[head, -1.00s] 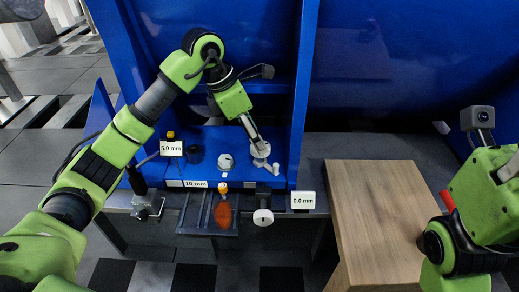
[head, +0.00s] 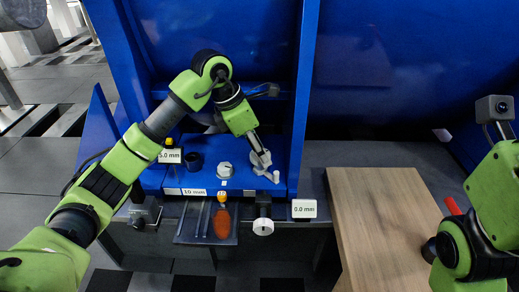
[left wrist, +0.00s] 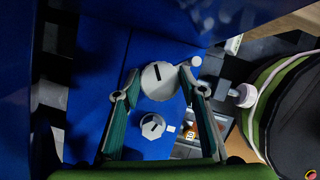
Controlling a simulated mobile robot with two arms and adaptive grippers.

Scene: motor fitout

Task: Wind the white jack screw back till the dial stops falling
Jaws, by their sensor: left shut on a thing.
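My left gripper (head: 262,160) reaches down to the blue bench and is shut on a pale knob (head: 263,169). In the left wrist view the two fingers (left wrist: 157,84) close on the sides of this knob (left wrist: 158,75), which has a dark slot mark. A second pale knob with a dark mark (head: 225,169) stands to its left. A white round knob (head: 263,227) sits on a dark block at the bench front. Small signs read 5.0 mm (head: 170,156), 10 mm (head: 192,192) and 0.0 mm (head: 304,209). My right gripper is out of view.
A dark slotted tray (head: 190,231) with an orange oval piece (head: 222,222) juts from the bench front. A dark cup (head: 194,160) stands on the blue bench. A bare wooden board (head: 380,220) lies to the right. Blue upright walls stand close around the left gripper.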

